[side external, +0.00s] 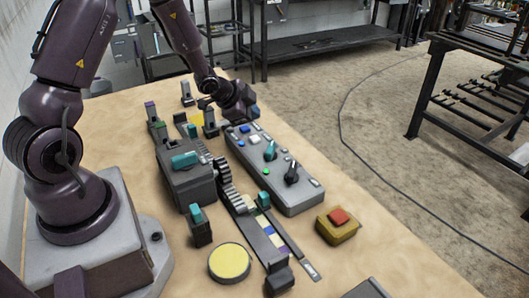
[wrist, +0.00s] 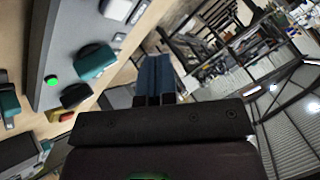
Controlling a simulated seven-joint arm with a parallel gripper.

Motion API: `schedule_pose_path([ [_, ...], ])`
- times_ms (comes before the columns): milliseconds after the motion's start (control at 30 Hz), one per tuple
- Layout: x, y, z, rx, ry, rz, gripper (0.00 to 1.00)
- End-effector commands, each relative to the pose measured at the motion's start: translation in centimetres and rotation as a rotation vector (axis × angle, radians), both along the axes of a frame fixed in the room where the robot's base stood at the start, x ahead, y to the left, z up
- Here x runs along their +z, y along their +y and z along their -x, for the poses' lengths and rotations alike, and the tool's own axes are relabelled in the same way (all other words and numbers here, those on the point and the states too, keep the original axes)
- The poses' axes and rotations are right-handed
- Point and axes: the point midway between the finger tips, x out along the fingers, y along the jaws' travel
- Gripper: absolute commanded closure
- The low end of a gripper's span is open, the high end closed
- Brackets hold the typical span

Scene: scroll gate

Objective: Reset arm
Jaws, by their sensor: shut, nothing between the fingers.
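My gripper (side external: 254,112) is in the air over the far end of the grey control panel (side external: 293,199). In the wrist view its blue fingers (wrist: 156,68) are together with nothing between them. The panel carries a teal knob (side external: 270,150), a black knob (side external: 291,173) and a lit green light (side external: 266,172). The green light also shows in the wrist view (wrist: 52,80). I cannot tell whether the gripper touches the panel, but it appears clear of it. My arm reaches across the far side of the bench, bent at the elbow.
A grey geared mechanism (side external: 187,184) with teal parts stands left of the panel. A slotted track (side external: 262,240) runs toward the front. A yellow disc (side external: 230,262) and a red button on a yellow box (side external: 338,217) are near the front. The bench (side external: 390,255) is bare at right.

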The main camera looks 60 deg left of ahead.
Motion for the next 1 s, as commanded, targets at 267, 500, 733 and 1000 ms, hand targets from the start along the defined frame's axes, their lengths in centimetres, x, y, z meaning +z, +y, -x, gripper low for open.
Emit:
schedule_pose_path([
  [267, 0.0, 0.4, 5.7, 0.313, 0.273, 0.089, 1.00],
  [500, 6.7, -3.1, 10.1, 0.560, 0.393, 0.163, 1.00],
  [733, 13.8, -9.2, 15.3, 0.695, 0.429, 0.281, 1.00],
  [1000, 19.6, -15.7, 21.0, 0.646, 0.374, 0.420, 1.00],
])
